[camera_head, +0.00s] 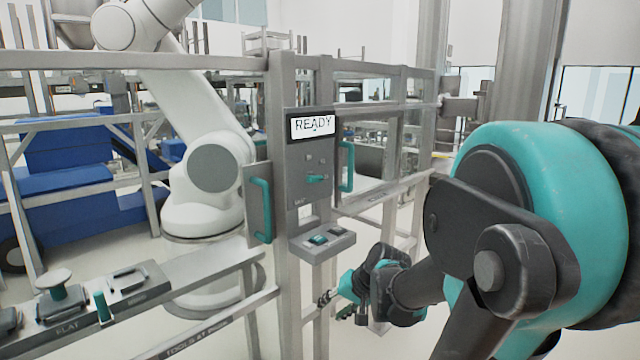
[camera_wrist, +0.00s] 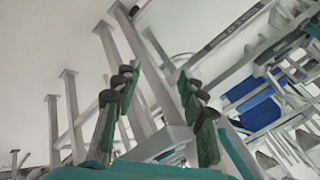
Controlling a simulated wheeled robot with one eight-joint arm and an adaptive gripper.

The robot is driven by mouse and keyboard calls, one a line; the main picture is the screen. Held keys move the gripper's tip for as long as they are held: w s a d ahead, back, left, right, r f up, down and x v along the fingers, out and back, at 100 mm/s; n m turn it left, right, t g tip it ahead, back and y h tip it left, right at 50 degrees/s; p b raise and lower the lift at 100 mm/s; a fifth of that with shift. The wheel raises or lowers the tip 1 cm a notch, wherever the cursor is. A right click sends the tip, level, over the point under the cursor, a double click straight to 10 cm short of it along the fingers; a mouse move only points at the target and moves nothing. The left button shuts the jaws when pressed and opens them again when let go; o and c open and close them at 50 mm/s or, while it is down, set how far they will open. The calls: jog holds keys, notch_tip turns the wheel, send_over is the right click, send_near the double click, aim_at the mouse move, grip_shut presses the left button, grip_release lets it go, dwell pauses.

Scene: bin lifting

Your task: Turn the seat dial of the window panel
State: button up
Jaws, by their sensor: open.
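The window panel (camera_head: 297,158) is a grey upright plate on a metal post in the middle of the head view. It has a lit READY display (camera_head: 311,125). Below the display is a small teal-handled dial (camera_head: 316,179), its handle lying roughly level; the label below it is too small to read surely. My gripper (camera_head: 326,298) is below and slightly right of the panel, apart from the dial. In the wrist view my gripper (camera_wrist: 160,100) is open, with nothing between its green-padded fingers. The dial cannot be made out there.
A small shelf with teal buttons (camera_head: 322,246) juts out above my gripper. Doors with teal handles flank the panel, left (camera_head: 262,210) and right (camera_head: 346,166). A bench with tools (camera_head: 100,300) stands at the left front. A white robot arm (camera_head: 205,180) stands behind the fence.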

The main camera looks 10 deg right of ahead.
jog(key=w+r+m+t+y, duration=0.1)
jog(key=w+r+m+y, duration=0.1)
jog(key=w+r, duration=0.3)
jog(key=m+t+y, duration=0.4)
jog(key=m+t, duration=0.3)
jog(key=t, duration=0.1)
send_near(317, 180)
jog(key=x, duration=0.9)
jog(key=shift+w+a, duration=0.15)
jog(key=shift+c, duration=0.2)
grip_shut()
